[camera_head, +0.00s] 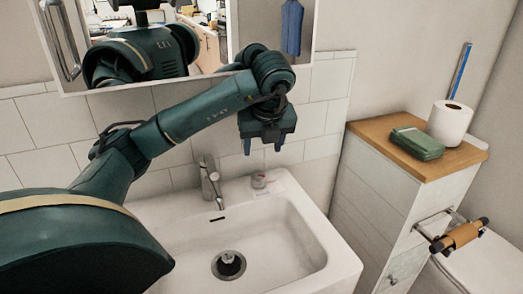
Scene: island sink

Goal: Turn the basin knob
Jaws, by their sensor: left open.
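The basin faucet (211,184) is a metal tap standing at the back of the white sink (325,272), left of the picture's middle. Its knob (206,162) appears as a small upright part at the top of the faucet. My left arm comes in from the left and reaches over the back of the sink. My left gripper (264,150) points down, with its two dark fingers spread and nothing between them. It is to the right of the knob and higher in the picture, apart from it. My right gripper is not in view.
A small whitish item (259,180) sits on the sink's back rim. A mirror (215,40) hangs above, close behind my arm. To the right, a cabinet (375,190) bears a green box (417,144) and a paper roll (449,122). The bowl holds a dark drain (228,265).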

